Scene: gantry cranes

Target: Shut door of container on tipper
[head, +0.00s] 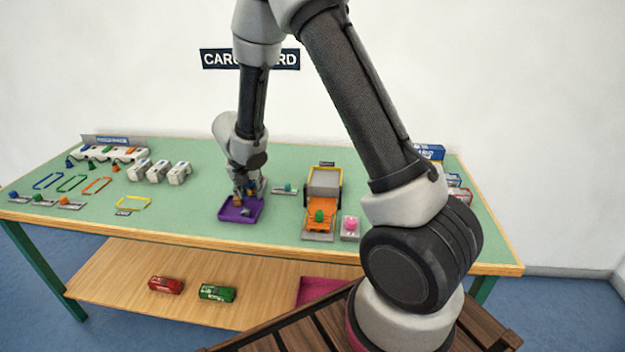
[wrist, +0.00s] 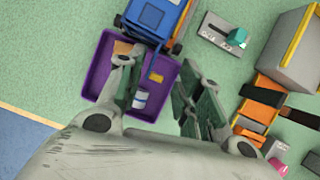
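My gripper (wrist: 160,82) is open and empty above the tray, fingers spread to either side, just short of the blue container. In the head view my gripper (head: 248,186) is over the purple tray (head: 226,215) and hides the container.
The tray holds a white-and-blue can (wrist: 140,99) and a yellow piece (wrist: 156,77). To the right are a teal-knobbed switch (wrist: 236,38), a grey box with yellow edges (wrist: 290,58) on an orange ramp (head: 321,208), and a pink button (head: 350,223). White vehicles (head: 159,171) stand left.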

